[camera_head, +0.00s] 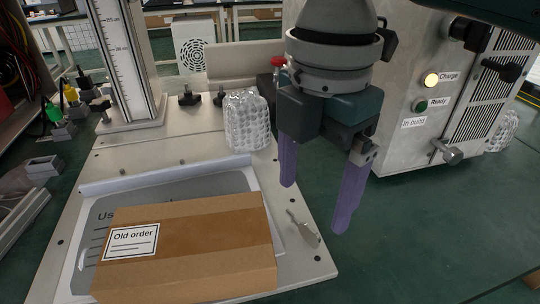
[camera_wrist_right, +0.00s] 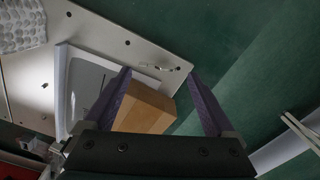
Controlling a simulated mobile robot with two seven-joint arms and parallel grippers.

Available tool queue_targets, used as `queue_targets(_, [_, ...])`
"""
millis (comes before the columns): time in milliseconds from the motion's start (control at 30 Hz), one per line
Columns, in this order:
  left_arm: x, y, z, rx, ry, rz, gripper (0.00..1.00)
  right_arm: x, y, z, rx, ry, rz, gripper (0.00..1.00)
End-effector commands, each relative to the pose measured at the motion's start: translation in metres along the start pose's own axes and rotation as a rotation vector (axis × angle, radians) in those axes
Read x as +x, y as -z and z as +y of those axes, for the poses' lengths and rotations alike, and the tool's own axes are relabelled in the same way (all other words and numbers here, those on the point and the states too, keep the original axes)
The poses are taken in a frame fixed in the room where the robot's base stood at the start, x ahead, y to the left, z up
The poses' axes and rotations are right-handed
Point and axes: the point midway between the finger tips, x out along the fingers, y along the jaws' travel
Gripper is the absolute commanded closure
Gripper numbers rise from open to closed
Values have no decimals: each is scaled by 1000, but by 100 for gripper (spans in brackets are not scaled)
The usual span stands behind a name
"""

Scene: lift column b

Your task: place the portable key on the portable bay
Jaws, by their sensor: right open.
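A small grey metal piece that looks like the key (camera_head: 303,228) lies on the pale base plate (camera_head: 319,264), beside the right side of the cardboard box. It also shows in the right wrist view (camera_wrist_right: 155,66), between the fingertips in that picture. My right gripper (camera_head: 313,208) points down with its two purple fingers apart and nothing between them. It hangs above the key; the exact gap cannot be told. I cannot make out which part is the portable bay. My left gripper is not in view.
A cardboard box (camera_head: 190,262) labelled "Old order" lies on a printed sheet (camera_head: 85,250). A bubble-wrapped item (camera_head: 246,120) and a column with a scale (camera_head: 122,60) stand behind. A metal cabinet (camera_head: 405,110) with Charge and Ready lamps stands right.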

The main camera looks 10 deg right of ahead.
Motion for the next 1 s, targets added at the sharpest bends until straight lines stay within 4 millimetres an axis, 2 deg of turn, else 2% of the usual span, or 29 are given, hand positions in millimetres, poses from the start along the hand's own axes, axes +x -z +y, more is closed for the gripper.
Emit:
queue_targets(200, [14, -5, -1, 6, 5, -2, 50, 36, 6, 3, 1, 2, 0, 10])
queue_targets(300, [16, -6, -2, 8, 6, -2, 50, 46, 6, 3, 0, 0, 0, 10])
queue_targets(567, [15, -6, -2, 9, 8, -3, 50, 48, 6, 3, -1, -2, 0, 10])
queue_targets(1000, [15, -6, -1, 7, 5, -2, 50, 48, 6, 3, 0, -2, 0, 57])
